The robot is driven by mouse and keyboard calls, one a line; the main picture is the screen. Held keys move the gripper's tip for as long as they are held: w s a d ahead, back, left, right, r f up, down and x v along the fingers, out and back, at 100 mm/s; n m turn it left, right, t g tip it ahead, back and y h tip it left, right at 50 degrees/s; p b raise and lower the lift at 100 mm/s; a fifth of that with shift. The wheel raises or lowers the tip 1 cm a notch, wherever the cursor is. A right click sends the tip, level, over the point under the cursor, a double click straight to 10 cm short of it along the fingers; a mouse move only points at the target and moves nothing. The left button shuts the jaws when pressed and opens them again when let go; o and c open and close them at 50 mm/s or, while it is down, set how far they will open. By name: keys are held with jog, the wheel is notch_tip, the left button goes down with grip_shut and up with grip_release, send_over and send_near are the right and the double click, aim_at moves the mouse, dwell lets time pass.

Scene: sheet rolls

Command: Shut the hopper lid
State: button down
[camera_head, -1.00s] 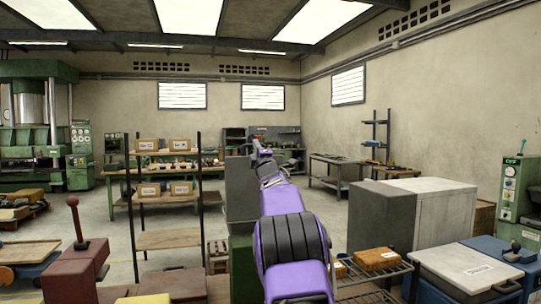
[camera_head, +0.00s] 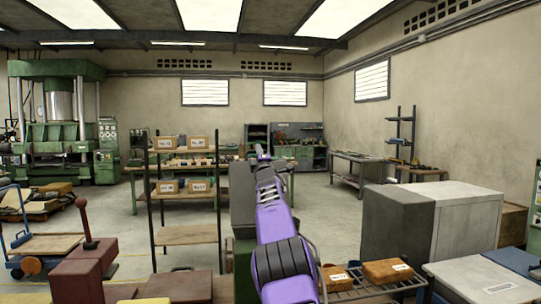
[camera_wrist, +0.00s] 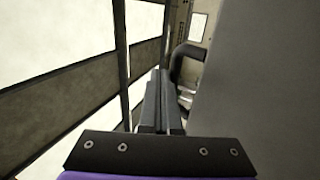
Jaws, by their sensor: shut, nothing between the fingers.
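An upright grey panel (camera_head: 242,192), which looks like the raised hopper lid, stands behind and left of my purple arm in the head view. A green body (camera_head: 243,247) shows below it, partly hidden by my arm. In the wrist view a large plain grey face (camera_wrist: 265,75), probably the same lid, fills the right side. A dark bent handle (camera_wrist: 178,60) sticks out from its left edge. My gripper (camera_wrist: 158,80) is shut and empty, just left of the handle in that picture; contact cannot be told. In the head view my gripper (camera_head: 262,157) is small, near the panel's top right.
A grey cabinet (camera_head: 465,228) and a rack with orange blocks (camera_head: 386,272) stand to the right. A shelf with boxes (camera_head: 185,235) stands left of the panel. A red lever (camera_head: 84,215) rises at the front left. Open floor (camera_head: 318,215) lies behind my arm.

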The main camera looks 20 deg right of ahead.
jog(key=shift+w+d+f+p, duration=0.1)
jog(key=shift+w+p, duration=0.2)
jog(key=shift+w, duration=0.1)
jog(key=shift+f, duration=0.1)
dwell(0.4)
